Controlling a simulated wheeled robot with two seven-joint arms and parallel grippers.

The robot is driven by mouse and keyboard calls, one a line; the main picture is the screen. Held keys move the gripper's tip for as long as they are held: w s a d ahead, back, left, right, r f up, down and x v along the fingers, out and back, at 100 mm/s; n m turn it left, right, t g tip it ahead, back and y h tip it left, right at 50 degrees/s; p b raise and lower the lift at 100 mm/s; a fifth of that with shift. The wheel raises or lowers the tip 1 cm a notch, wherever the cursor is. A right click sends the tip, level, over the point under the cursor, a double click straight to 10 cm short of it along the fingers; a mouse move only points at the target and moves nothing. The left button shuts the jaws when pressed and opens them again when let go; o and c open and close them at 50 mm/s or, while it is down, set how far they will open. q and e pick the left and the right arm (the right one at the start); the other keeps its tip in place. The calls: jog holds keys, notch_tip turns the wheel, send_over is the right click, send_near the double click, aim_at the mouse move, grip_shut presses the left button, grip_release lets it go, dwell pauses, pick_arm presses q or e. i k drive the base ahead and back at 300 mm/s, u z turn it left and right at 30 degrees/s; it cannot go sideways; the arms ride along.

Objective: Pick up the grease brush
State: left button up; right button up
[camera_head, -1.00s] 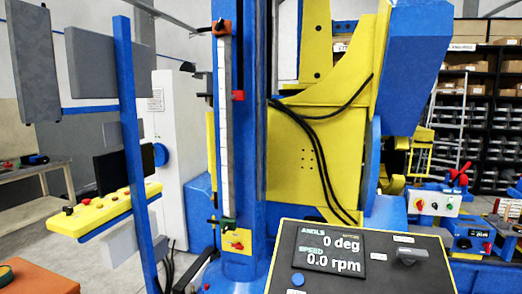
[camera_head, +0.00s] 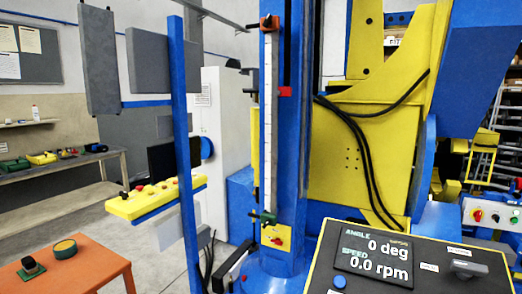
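I cannot clearly make out a grease brush. An orange table (camera_head: 88,274) stands at the lower left. Neither of my grippers shows in the head view.
A control panel (camera_head: 322,280) reading 0 deg and 0.0 rpm is at the lower right. The blue and yellow positioner (camera_head: 325,150) rises behind it. A blue post (camera_head: 183,120) with a yellow button box (camera_head: 135,205) stands behind the orange table. A workbench (camera_head: 60,170) with small items is farther left.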

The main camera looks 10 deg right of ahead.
aim_at(30, 266)
jog(key=u, duration=2.35)
jog(key=i, duration=4.95)
jog(key=z, duration=2.3)
jog(key=i, duration=2.7)
jog(key=u, duration=0.05)
